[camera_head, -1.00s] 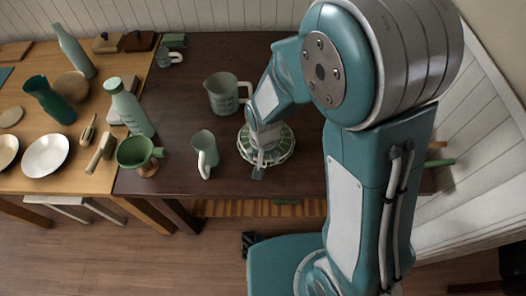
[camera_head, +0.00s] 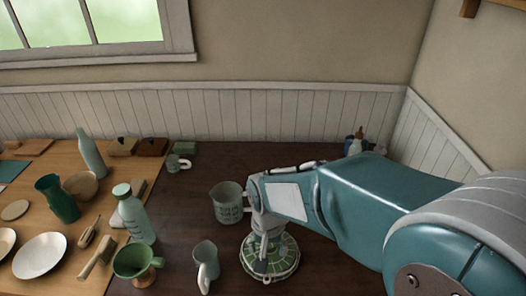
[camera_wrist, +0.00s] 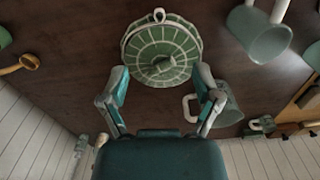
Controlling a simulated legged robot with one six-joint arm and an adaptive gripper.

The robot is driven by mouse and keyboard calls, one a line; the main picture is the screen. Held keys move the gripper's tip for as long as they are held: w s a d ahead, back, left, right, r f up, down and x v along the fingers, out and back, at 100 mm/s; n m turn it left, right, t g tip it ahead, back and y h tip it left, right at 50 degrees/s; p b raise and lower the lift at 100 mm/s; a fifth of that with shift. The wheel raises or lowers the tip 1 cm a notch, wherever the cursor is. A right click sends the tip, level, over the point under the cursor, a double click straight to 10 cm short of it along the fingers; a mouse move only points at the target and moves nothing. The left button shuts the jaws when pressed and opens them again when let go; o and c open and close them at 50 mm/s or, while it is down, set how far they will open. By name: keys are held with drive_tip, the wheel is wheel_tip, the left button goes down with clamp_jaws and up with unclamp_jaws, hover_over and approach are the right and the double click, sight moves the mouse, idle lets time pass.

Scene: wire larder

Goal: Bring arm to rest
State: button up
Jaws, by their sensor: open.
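My gripper (camera_head: 262,266) hangs over the dark table, in front of a round green-and-cream tiled disc (camera_head: 285,262). In the wrist view my gripper (camera_wrist: 162,78) has its two fingers wide apart, with nothing between them. The disc (camera_wrist: 163,38) lies beyond the fingertips there, with a small knob at its middle and a ring at its rim. I see no contact between fingers and disc. My arm (camera_head: 365,205) reaches in from the right of the head view.
A measuring jug (camera_head: 228,205) stands behind the disc, and a pale green pitcher (camera_head: 206,262) stands to its left. Bottles (camera_head: 358,140) show behind my arm. The back middle of the table is clear.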

drive_tip(key=s+d+r+t, duration=0.2)
drive_tip(key=s+d+r, duration=0.3)
drive_tip(key=d+r, duration=0.2)
drive_tip(key=s+d+r+n+t, duration=0.1)
drive_tip(key=s+d+r+t, duration=0.2)
drive_tip(key=s+d+r, duration=0.2)
wheel_tip(320, 180, up, 2)
drive_tip(key=shift+d+r+t, duration=0.15)
drive_tip(key=shift+d+t, duration=0.15)
drive_tip(key=shift+d, duration=0.55)
drive_tip(key=shift+w, duration=0.1)
idle(0.5)
